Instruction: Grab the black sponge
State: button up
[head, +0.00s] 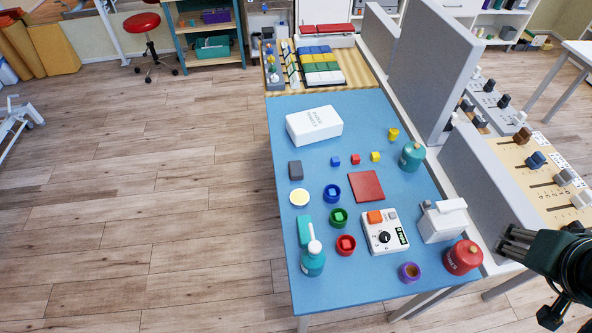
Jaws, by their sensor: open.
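A small dark grey block (295,170), the thing most like a black sponge here, lies flat on the blue table (318,277) near its left edge. It sits below the white box and above a pale yellow round disc. Nothing covers it. My gripper (503,243) is at the right edge of the head view, beyond the table's right side and far from the block. Its fingers point left, are apart and hold nothing that I can see.
A white box (314,124), small cubes, coloured cups, a red square (366,186), a control box (385,232), a teal pump bottle (313,262), a white container (443,222) and red jar (463,257) stand on the table. Grey partition panels (487,185) line its right side.

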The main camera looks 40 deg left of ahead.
jog(key=w+a+r+n+g+y+p, duration=0.1)
jog(key=w+a, duration=0.4)
jog(key=a, duration=0.2)
jog(key=w+a+r+n+g+p, duration=0.1)
jog(key=w+a+n, duration=0.1)
jog(key=w+a, duration=0.35)
jog(key=n+g+h+p, duration=0.1)
jog(key=n+g+p, duration=0.4)
jog(key=n, duration=0.1)
send_over(296, 168)
jog(key=f, duration=1.8)
jog(key=shift+w+d+f, duration=0.15)
jog(key=shift+w+f, duration=0.05)
jog(key=shift+s+a+f, duration=0.2)
jog(key=shift+a+f, duration=0.05)
jog(key=shift+f, duration=1.3)
jog(key=shift+w+f+b, duration=0.1)
jog(key=shift+f+b, duration=0.5)
jog(key=shift+f, duration=2)
